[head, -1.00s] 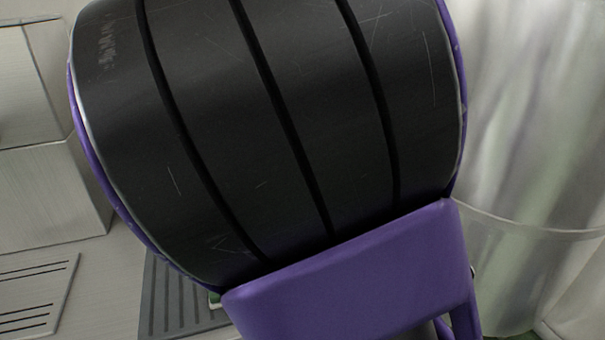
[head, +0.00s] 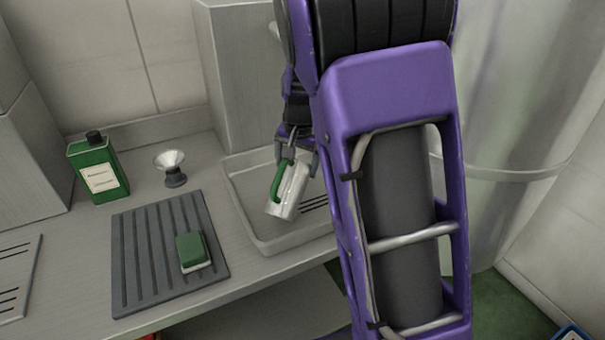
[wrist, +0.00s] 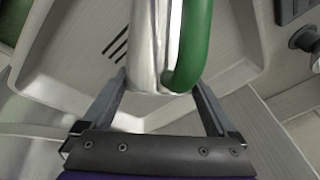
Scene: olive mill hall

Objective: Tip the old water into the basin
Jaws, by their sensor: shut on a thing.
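A metal jug (head: 291,196) with a green handle (head: 277,183) is held in my gripper (head: 298,158) above the basin (head: 247,217). The jug is tilted, its lower end toward the lower left in the head view. In the wrist view, the jug (wrist: 149,45) and its green handle (wrist: 194,45) lie between the two fingers of my gripper (wrist: 160,88). The basin floor with dark slots (wrist: 116,42) shows behind it. I cannot see any water in the jug or basin. My arm hides the basin's right side in the head view.
On the counter left of the basin stand a green bottle (head: 96,170), a small funnel-shaped metal thing (head: 173,166) and a ribbed grey mat (head: 146,250) with a green sponge (head: 192,251) on it. A large metal cylinder (head: 510,110) stands at the right.

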